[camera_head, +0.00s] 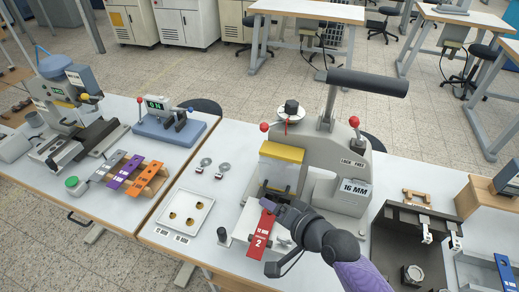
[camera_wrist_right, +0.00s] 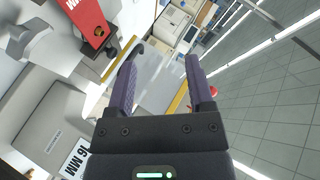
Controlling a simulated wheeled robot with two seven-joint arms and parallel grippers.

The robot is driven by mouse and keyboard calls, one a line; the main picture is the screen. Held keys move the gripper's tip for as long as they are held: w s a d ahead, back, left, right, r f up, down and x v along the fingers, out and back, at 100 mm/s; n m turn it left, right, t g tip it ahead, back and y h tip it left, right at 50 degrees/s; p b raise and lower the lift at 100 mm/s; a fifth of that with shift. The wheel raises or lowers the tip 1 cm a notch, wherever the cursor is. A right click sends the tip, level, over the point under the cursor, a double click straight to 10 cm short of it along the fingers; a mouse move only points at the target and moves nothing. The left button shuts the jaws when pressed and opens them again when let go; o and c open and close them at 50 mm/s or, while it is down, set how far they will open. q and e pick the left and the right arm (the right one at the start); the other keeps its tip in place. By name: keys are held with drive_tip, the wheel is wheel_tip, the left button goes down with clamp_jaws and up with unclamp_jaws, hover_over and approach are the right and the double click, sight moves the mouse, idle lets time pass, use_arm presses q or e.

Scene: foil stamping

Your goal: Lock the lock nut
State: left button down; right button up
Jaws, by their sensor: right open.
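The grey press (camera_head: 325,150) stands on the middle table, with a "16 MM" label and a "LOCK FREE" label (camera_head: 353,163) on its side. A red ball (camera_head: 354,121) tops a short lever above that label, and another red ball (camera_head: 264,127) is at the left. A black knob (camera_head: 291,106) sits on top. I cannot tell which part is the lock nut. My right gripper (camera_head: 277,238) is low in front of the press, near a red "2" plate (camera_head: 260,236). In the right wrist view its fingers (camera_wrist_right: 163,58) are apart with nothing between them. My left gripper is not in view.
A white tray (camera_head: 165,222) with brass-coloured pieces lies left of the press. Two small metal parts (camera_head: 205,162) lie behind it. A dark open fixture (camera_head: 386,245) stands to the right. Another machine (camera_head: 70,95) and coloured plates are on the left table.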

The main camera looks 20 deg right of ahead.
sight(266, 130)
drive_tip(key=w+d+r+m+t, duration=0.45)
drive_tip(key=w+r+m, duration=0.25)
drive_tip(key=r, duration=0.3)
drive_tip(key=shift+t+h, duration=0.3)
drive_tip(key=shift+t, duration=0.15)
drive_tip(key=x, duration=0.3)
drive_tip(key=b+x, duration=0.1)
drive_tip(key=x, duration=0.5)
drive_tip(key=shift+f+b, duration=0.35)
drive_tip(key=shift+f, duration=0.05)
drive_tip(key=shift+w+a+r, duration=0.1)
drive_tip(key=shift+w, duration=0.2)
drive_tip(key=c, duration=0.9)
clamp_jaws()
